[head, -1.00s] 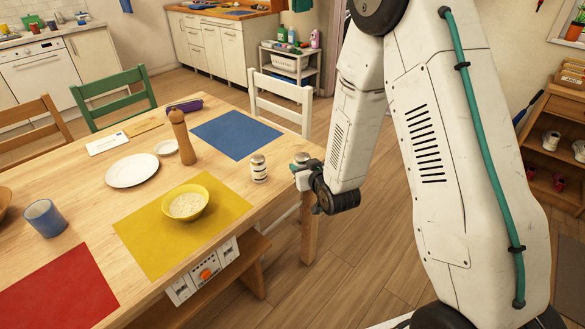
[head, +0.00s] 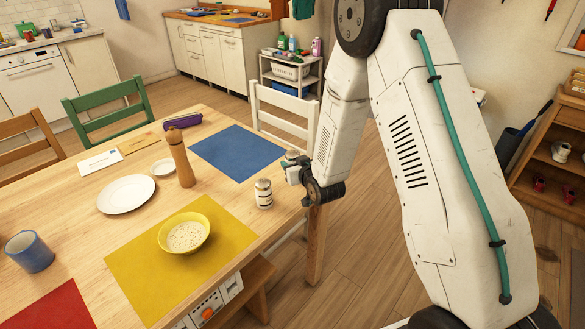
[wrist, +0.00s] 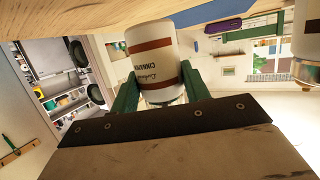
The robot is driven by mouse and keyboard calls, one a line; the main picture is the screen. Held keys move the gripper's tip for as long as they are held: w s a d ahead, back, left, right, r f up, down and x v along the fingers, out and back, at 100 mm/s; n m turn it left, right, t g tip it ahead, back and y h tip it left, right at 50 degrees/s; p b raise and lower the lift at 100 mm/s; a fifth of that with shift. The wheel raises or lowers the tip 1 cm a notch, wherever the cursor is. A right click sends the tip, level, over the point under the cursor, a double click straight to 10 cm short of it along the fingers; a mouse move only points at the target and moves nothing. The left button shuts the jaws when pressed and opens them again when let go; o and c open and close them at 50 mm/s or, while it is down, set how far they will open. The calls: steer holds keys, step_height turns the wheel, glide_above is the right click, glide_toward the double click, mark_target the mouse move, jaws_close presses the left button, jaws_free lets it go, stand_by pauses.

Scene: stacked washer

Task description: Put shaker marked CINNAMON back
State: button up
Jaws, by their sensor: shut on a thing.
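My gripper (head: 290,170) is shut on a white shaker with brown bands, whose label, partly readable as CINNAMON, shows in the wrist view (wrist: 152,52) between the green fingers. In the head view only its grey top (head: 292,155) shows; the rest is hidden by my gripper. It is near the table's right edge, beside the blue mat's near right corner. I cannot tell whether its base touches the table. A second white shaker with a grey top (head: 263,193) stands upright on the table, left of and nearer than my gripper. It also shows at the right edge of the wrist view (wrist: 306,62).
The wooden table (head: 80,216) holds a blue mat (head: 236,152), a yellow mat (head: 136,262) with a bowl (head: 184,234), a tall pepper mill (head: 180,158), a plate (head: 126,194) and a blue mug (head: 29,252). A white chair (head: 284,107) stands behind the table's right end.

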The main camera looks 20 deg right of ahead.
steer(key=shift+s+f, duration=0.35)
steer(key=shift+f, duration=1)
steer(key=shift+f, duration=0.15)
steer(key=o, duration=1)
